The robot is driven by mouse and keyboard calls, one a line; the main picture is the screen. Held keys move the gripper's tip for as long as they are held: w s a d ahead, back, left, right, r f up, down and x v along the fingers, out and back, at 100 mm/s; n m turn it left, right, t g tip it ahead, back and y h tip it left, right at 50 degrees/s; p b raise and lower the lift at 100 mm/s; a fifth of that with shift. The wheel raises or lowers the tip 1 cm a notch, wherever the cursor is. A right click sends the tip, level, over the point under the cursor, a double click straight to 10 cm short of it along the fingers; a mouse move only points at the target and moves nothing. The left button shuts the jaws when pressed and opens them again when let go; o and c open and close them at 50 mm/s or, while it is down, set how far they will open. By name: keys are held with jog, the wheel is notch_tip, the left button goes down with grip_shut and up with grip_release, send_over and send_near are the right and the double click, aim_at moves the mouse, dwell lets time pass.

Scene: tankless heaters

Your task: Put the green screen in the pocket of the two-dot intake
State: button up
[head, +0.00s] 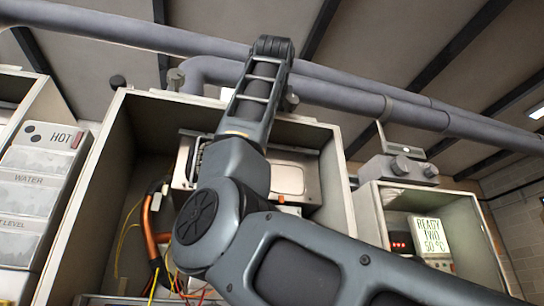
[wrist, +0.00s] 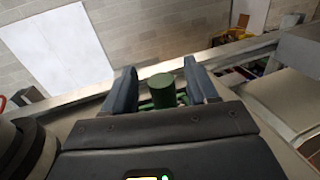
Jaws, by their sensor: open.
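A green cylinder (wrist: 162,90), which looks like the green screen, stands between the two fingers of my gripper (wrist: 162,88) in the wrist view. The fingers are open on either side of it, and I cannot tell whether either touches it. Its lower part is hidden behind the gripper body. In the head view my arm reaches up in front of the middle heater cabinet, its far end (head: 272,46) near the grey pipes. The green cylinder cannot be made out there. I cannot identify the two-dot intake or its pocket in either view.
An open heater cabinet (head: 108,170) with wires and a copper pipe stands behind my arm. A left unit (head: 60,165) is marked HOT and WATER. A right cabinet (head: 480,215) holds a lit READY display (head: 431,236). Grey pipes (head: 410,108) run overhead.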

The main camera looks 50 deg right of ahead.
jog(key=b+v, duration=0.3)
jog(key=v, duration=0.9)
jog(key=shift+b, duration=0.35)
